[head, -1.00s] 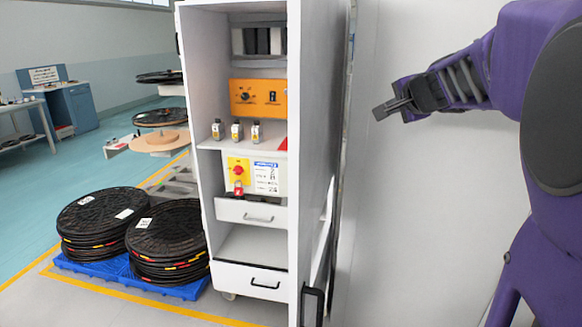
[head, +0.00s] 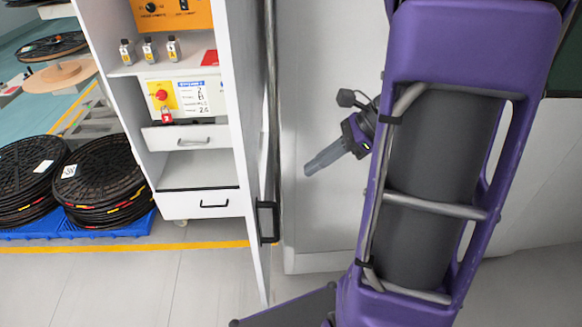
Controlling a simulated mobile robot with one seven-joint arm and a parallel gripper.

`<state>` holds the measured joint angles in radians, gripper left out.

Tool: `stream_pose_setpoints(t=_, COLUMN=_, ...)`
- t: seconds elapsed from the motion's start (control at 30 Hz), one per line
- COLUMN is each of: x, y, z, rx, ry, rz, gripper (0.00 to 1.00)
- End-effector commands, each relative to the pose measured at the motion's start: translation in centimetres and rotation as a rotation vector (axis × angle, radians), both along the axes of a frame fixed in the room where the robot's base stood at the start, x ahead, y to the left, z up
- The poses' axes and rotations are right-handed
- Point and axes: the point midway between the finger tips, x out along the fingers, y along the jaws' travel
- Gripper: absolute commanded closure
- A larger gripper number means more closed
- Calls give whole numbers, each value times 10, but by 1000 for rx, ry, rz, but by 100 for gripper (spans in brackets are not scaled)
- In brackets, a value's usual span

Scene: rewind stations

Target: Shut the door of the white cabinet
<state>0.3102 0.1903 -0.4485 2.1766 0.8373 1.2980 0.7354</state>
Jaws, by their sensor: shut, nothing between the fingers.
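The white cabinet (head: 150,200) stands at the left of the head view with its front open, showing shelves and drawers. Its white door (head: 246,150) stands swung out towards me, seen nearly edge-on, with a dark handle (head: 268,222) low on its right-hand face. My gripper (head: 318,165) is to the right of the door, apart from it, in front of a pale wall panel. Its fingers are together with nothing between them. The top of the cabinet is out of the frame.
Stacks of black reels (head: 100,180) sit on a blue pallet (head: 110,226) left of the cabinet. Three small padlocks (head: 148,50) stand on a cabinet shelf. A yellow line (head: 130,247) crosses the grey floor, which is clear in front of the cabinet.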

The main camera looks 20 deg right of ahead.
Motion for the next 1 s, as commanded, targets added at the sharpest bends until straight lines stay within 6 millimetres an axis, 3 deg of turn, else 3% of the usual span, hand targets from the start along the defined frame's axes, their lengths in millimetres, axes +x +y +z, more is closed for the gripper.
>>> stream_pose_setpoints(t=0.43, x=23, y=60, z=-66, rx=-3, ry=2, rz=4, gripper=100)
stream_pose_setpoints(t=0.7, x=36, y=90, z=-62, rx=-4, ry=-2, rz=2, gripper=100)
stream_pose_setpoints(t=1.0, x=38, y=95, z=-62, rx=-4, ry=-3, rz=1, gripper=100)
